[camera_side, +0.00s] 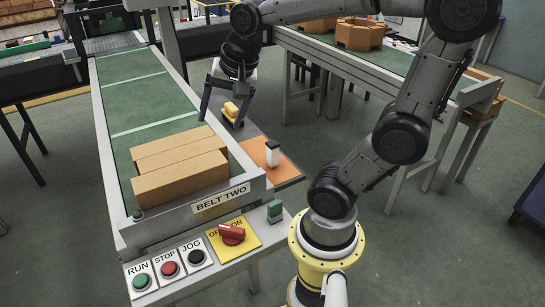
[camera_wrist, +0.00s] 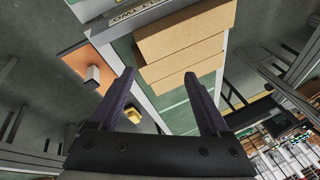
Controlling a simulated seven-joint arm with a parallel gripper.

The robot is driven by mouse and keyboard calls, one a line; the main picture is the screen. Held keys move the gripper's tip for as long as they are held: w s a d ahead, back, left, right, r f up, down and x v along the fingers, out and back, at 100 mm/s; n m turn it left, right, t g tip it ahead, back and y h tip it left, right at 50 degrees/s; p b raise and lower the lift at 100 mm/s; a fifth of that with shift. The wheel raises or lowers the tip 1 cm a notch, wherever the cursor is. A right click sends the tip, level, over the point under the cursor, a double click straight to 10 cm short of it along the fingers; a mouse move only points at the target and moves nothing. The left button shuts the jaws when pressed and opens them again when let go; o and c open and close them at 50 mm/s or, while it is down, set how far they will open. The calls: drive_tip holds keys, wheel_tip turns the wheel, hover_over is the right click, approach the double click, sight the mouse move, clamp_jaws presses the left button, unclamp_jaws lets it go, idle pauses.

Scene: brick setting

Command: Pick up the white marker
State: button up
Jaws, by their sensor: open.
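The white marker (camera_side: 272,155) appears to be the small upright white block with a dark top, standing on an orange pad (camera_side: 284,172) to the right of the belt. In the wrist view the white marker (camera_wrist: 93,73) sits on the orange pad at the upper left, outside my fingers. My gripper (camera_side: 221,122) is open and empty, farther back than the marker and to its left in the side view. In the wrist view my gripper's fingers (camera_wrist: 160,75) frame part of the belt edge and boxes.
A yellow object (camera_side: 231,111) lies near my gripper's fingers. Brown boxes (camera_side: 180,163) sit at the near end of the green belt (camera_side: 138,92). A small green object (camera_side: 275,210) stands near the control panel with its red switch (camera_side: 232,234).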

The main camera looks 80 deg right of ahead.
drive_tip(key=w+d+f+m+g, duration=0.2)
drive_tip(key=d+f+m, duration=0.3)
drive_tip(key=d, duration=0.4)
drive_tip(key=m+g+y, duration=0.1)
drive_tip(key=m+g, duration=0.1)
drive_tip(key=m, duration=0.5)
hover_over(271, 143)
drive_tip(key=f, duration=0.9)
drive_tip(key=shift+w+a, duration=0.15)
drive_tip(key=shift+w, duration=0.25)
drive_tip(key=shift+s+d+f, duration=0.2)
drive_tip(key=shift+s, duration=0.1)
wheel_tip(271, 143, down, 8)
drive_tip(key=shift+s+f, duration=0.1)
drive_tip(key=shift+s+d+f, duration=0.1)
drive_tip(key=shift+f, duration=1.25)
drive_tip(key=shift+s+d+f, duration=0.1)
drive_tip(key=shift+f, duration=1.25)
clamp_jaws()
